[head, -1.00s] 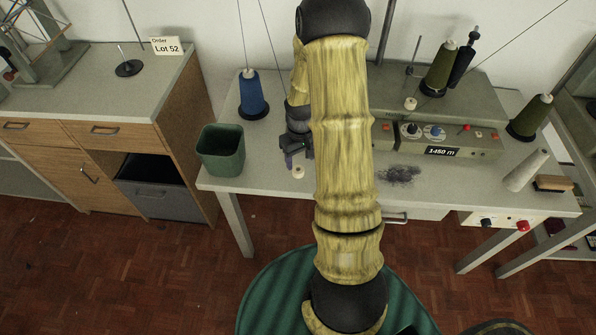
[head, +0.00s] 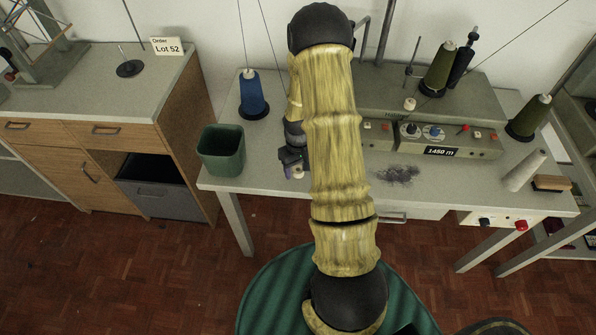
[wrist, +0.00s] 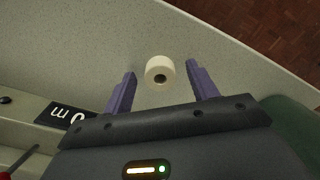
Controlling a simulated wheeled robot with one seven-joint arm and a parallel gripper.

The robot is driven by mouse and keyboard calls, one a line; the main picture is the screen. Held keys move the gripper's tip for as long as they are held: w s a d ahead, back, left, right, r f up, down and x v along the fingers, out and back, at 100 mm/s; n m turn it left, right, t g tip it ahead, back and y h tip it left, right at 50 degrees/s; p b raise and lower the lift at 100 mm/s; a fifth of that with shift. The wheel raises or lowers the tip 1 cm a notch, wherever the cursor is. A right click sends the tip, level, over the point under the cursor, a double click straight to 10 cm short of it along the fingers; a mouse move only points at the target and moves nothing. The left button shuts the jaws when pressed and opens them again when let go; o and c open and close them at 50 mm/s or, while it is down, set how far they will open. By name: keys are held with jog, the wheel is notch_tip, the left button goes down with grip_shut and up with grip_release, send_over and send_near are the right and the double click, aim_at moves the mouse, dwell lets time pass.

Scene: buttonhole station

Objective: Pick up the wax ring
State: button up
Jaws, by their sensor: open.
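My gripper (wrist: 160,76) is open and empty. In the head view my gripper (head: 292,165) is over the table's front edge area, right of the green bin, and partly hidden by my arm. The ring (head: 298,173) shows there as a small pale spot at the fingers.
A green bin (head: 221,152) stands left of my gripper, with a blue thread cone (head: 252,98) behind it. A grey machine (head: 455,141) labelled 1450 m stands to the right. A dark smudge (head: 398,175) marks the table (head: 262,180), whose front edge is close.

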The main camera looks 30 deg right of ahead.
jog(key=c, duration=1)
jog(key=shift+r, duration=0.1)
jog(key=shift+c, duration=0.2)
notch_tip(320, 180, up, 10)
jog(key=shift+b, duration=0.35)
